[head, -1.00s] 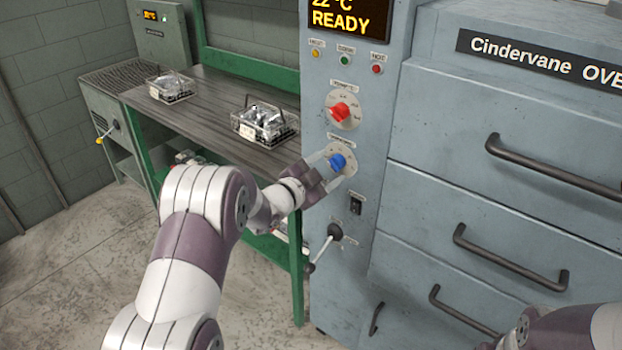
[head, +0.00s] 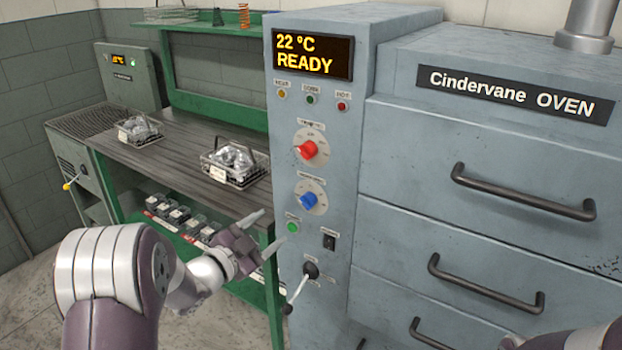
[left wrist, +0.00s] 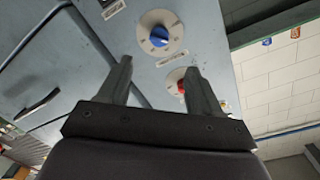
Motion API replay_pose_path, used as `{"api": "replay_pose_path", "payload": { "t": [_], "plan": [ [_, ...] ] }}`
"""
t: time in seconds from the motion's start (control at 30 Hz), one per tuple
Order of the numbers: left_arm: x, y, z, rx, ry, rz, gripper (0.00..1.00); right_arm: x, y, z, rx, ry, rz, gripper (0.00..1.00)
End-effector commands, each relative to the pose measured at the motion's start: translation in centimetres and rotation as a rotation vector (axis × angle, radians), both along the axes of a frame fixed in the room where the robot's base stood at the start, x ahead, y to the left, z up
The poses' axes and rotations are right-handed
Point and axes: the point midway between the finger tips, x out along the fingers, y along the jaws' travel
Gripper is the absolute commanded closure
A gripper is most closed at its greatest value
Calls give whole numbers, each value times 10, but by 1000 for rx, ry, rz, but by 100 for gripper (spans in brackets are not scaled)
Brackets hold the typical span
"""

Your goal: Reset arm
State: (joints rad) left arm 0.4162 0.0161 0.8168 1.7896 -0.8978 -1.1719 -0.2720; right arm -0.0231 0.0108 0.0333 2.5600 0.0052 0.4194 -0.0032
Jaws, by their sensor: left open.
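My left gripper (head: 268,231) is open and empty, apart from the oven's control column and to the left of the green button (head: 292,227). Its two fingers also show in the left wrist view (left wrist: 158,68), spread with nothing between them. The blue knob (head: 307,200) sits on the column above and to the right of the gripper, with the red knob (head: 307,150) over it. The wrist view shows the blue knob (left wrist: 159,37) beyond the fingers and the red knob (left wrist: 181,86) partly behind one finger. Only a bit of my right arm shows at bottom right; its gripper is out of view.
The display (head: 312,54) reads 22 °C READY. A black switch (head: 329,241) and a lever (head: 302,283) are low on the column, close to the gripper. Oven drawers with handles (head: 523,192) stand right. Wire baskets (head: 236,164) sit on the green bench (head: 187,151).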

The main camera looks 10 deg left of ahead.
Motion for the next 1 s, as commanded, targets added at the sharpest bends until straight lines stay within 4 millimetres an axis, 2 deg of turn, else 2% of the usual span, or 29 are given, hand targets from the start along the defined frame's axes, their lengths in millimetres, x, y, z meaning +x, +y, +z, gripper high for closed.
{"api": "replay_pose_path", "payload": {
  "t": [0.07,0.17,0.2,0.27,0.33,0.4,0.5,0.53,0.6,0.67,0.77,1.0],
  "plan": [
    [2,6,-11,1,54,32,36,0,0,0,0,0,0,57],
    [-7,38,-56,-27,294,221,36,0,0,0,0,0,0,57],
    [-21,55,-75,-55,436,344,36,0,0,3,0,0,0,57],
    [-54,66,-89,-109,673,524,36,0,0,16,0,1,0,57],
    [-109,57,-92,-184,958,704,36,0,0,36,0,0,0,57],
    [-167,30,-81,-247,1209,825,36,0,0,54,0,-1,0,57],
    [-225,-10,-56,-292,1434,888,36,0,0,75,0,-1,0,57],
    [-235,-20,-47,-296,1469,887,36,0,0,81,0,0,0,57],
    [-242,-40,-26,-292,1483,851,36,0,0,94,0,0,0,57],
    [-238,-48,-18,-272,1462,818,36,0,0,97,0,0,0,57],
    [-236,-53,-17,-252,1459,795,36,0,0,97,0,0,0,57],
    [-236,-53,-19,-252,1456,795,36,0,0,94,0,0,0,57]
  ]
}}
